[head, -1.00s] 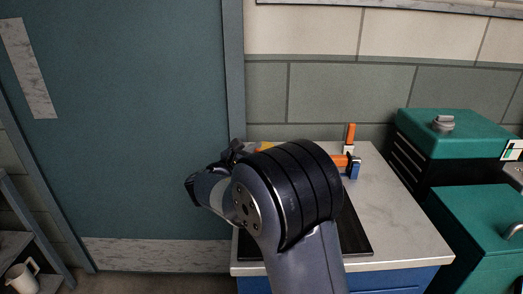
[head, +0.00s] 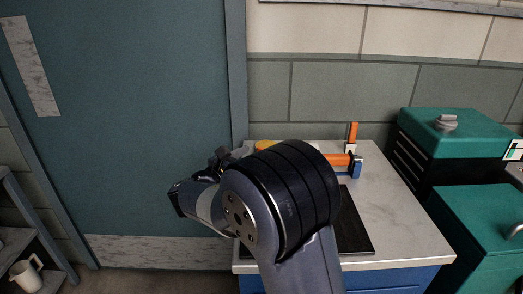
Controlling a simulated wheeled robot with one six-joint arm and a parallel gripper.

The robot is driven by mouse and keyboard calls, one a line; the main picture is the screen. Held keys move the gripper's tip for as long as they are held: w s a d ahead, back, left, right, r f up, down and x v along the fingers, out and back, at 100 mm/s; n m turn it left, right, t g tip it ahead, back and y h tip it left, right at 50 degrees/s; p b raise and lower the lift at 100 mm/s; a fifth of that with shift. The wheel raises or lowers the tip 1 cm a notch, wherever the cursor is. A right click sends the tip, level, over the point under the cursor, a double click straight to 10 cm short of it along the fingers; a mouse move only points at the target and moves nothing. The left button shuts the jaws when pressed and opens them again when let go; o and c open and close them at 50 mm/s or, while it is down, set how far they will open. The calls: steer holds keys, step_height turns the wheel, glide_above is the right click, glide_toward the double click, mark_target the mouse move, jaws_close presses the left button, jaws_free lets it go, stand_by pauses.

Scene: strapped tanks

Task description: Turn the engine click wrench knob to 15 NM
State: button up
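An orange bar (head: 335,159) lies level at the back of the white marble counter, its left part hidden behind my arm. Its right end meets a blue block (head: 357,170), with a white piece and an upright orange part (head: 352,132) beside it. I cannot tell which of these is the click wrench, and no knob or scale can be read. A yellow-orange piece (head: 268,146) shows just above my arm. My gripper (head: 222,155) is a small dark shape left of the counter's back, mostly hidden by my wrist; its opening cannot be made out.
The marble counter (head: 395,215) has a blue base and a black plate (head: 357,225), partly hidden by my arm. Teal cabinets (head: 455,135) stand close on the right. A tiled wall is behind and a teal door (head: 130,120) is left. A white jug (head: 27,275) sits lower left.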

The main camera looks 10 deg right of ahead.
steer(key=v, duration=0.5)
steer(key=shift+s+a, duration=0.25)
steer(key=shift+a, duration=0.05)
steer(key=b+x, duration=0.1)
steer(key=x, duration=1)
steer(key=shift+f, duration=0.1)
steer(key=shift+s, duration=0.1)
steer(key=shift+a, duration=0.1)
